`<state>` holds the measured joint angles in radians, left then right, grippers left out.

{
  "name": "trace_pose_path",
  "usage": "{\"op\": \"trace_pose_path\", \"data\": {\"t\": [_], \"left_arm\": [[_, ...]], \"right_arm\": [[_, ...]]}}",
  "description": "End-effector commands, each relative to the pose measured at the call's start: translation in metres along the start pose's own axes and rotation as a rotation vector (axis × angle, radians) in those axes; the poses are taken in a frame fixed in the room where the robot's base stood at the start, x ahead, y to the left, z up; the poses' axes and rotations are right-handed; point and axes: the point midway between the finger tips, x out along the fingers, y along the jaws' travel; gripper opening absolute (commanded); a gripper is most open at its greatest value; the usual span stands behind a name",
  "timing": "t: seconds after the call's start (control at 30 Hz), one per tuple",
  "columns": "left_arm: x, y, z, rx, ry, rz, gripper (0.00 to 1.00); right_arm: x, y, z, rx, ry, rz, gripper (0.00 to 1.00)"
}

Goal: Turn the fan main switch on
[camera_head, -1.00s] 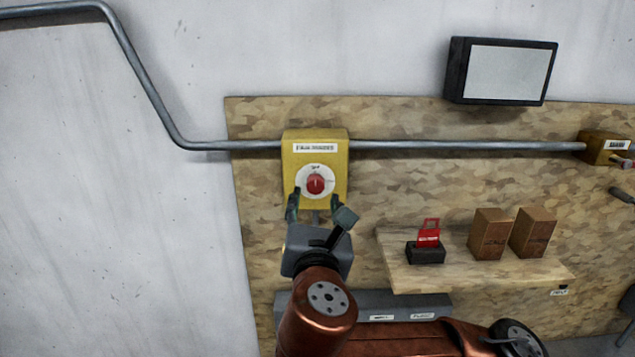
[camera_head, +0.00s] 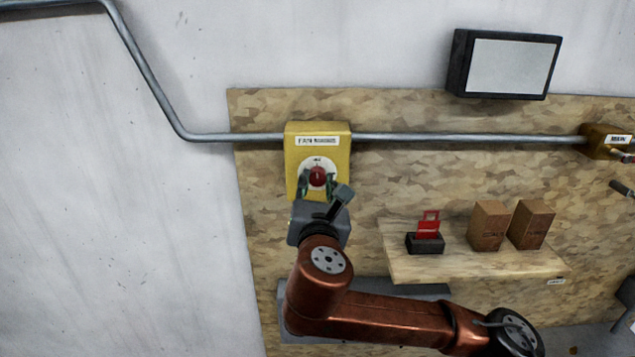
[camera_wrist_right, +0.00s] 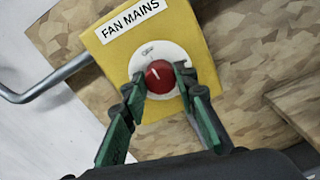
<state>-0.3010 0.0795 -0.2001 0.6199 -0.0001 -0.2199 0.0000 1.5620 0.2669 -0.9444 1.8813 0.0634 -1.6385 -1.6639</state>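The fan main switch is a yellow box (camera_head: 332,145) on the board, labelled "FAN MAINS" in the right wrist view (camera_wrist_right: 190,35). A red round knob (camera_head: 317,176) sits on its white dial; a white mark on the knob (camera_wrist_right: 159,75) shows in the wrist view. My right gripper (camera_head: 317,182) is at the dial with its fingers apart, one on each side of the knob. In the wrist view its green-padded fingertips (camera_wrist_right: 160,84) flank the knob's lower part. I cannot tell whether they touch it. My left gripper is in neither view.
A wooden shelf (camera_head: 470,266) to the right holds a red tag in a black holder (camera_head: 425,241) and two brown boxes (camera_head: 489,226). A dark-framed panel (camera_head: 505,66) is above.

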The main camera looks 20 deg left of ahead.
Motion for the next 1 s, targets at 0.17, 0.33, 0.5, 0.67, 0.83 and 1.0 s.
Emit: {"op": "trace_pose_path", "data": {"t": [0.17, 0.33, 0.5, 0.67, 0.83, 1.0], "left_arm": [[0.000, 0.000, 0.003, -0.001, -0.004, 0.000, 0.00], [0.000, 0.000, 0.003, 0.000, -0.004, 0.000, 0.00], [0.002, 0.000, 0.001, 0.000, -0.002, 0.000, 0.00], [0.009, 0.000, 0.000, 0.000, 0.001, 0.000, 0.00], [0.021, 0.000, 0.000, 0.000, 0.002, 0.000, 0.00], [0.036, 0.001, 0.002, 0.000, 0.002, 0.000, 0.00]], "right_arm": [[0.000, 0.000, 0.000, 0.000, 0.000, 0.001, 0.11], [0.000, 0.000, 0.000, 0.000, 0.000, 0.001, 0.02], [0.000, 0.000, 0.000, 0.015, 0.000, 0.001, 0.02], [0.000, 0.000, -0.001, 0.069, -0.001, 0.002, 0.02], [0.000, 0.000, -0.002, 0.178, -0.001, 0.002, 0.02], [0.000, -0.001, -0.003, 0.330, -0.002, 0.003, 0.02]]}}
